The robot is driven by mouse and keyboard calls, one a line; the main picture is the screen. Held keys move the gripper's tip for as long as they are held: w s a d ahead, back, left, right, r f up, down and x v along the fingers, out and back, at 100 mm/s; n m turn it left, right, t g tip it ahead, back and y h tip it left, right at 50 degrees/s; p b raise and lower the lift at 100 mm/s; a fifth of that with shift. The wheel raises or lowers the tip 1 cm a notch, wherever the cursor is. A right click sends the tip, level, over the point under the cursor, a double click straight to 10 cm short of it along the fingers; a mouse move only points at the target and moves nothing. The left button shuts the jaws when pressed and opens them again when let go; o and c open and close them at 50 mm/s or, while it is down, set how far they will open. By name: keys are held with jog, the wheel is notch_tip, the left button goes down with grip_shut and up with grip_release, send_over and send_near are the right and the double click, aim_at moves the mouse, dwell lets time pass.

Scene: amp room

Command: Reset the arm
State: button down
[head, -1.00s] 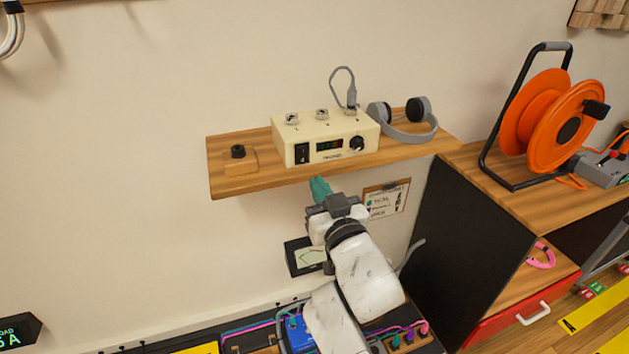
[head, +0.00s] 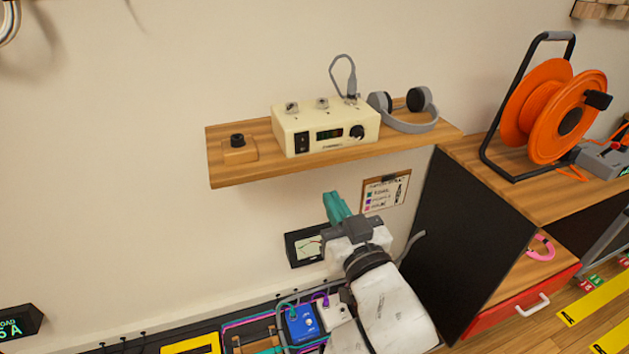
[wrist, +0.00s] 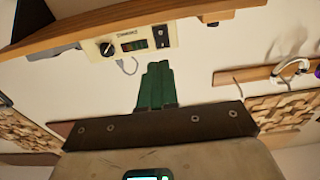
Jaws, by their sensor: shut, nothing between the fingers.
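My gripper (head: 335,205) has teal fingers that are closed together with nothing between them. In the head view it is in the air below the wooden wall shelf (head: 228,178), left of a clipboard (head: 385,194) on the wall. In the wrist view the shut fingers (wrist: 157,85) point toward the cream amplifier box (wrist: 132,44), which appears upside down there. My white arm reaches up from the lower right of the head view. It hides part of the bench below.
The cream box (head: 310,135), headphones (head: 405,112) and a small wooden block with a black knob (head: 238,148) rest on the shelf. A blue pedal (head: 300,325) and cables lie below my gripper. An orange cable reel (head: 545,115) stands on a cabinet at right.

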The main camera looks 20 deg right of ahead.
jog(key=s+d+f+m+g+h+p, duration=0.1)
jog(key=s+d+f+g+p, duration=0.1)
jog(key=s+d+f+g, duration=0.55)
jog(key=s+d+f+g+h+p, duration=0.15)
jog(key=s+f, duration=0.35)
jog(key=f, duration=0.5)
jog(key=s+f+g+y+p, duration=0.1)
jog(key=s+f+g, duration=0.2)
jog(key=s, duration=0.6)
jog(key=s+f+g+y+p, duration=0.1)
jog(key=s+f+g, duration=0.2)
jog(key=s, duration=0.7)
jog(key=g, duration=0.2)
jog(key=shift+d+f+n+g, duration=0.25)
jog(key=shift+n+g, duration=0.05)
jog(key=shift+g, duration=0.1)
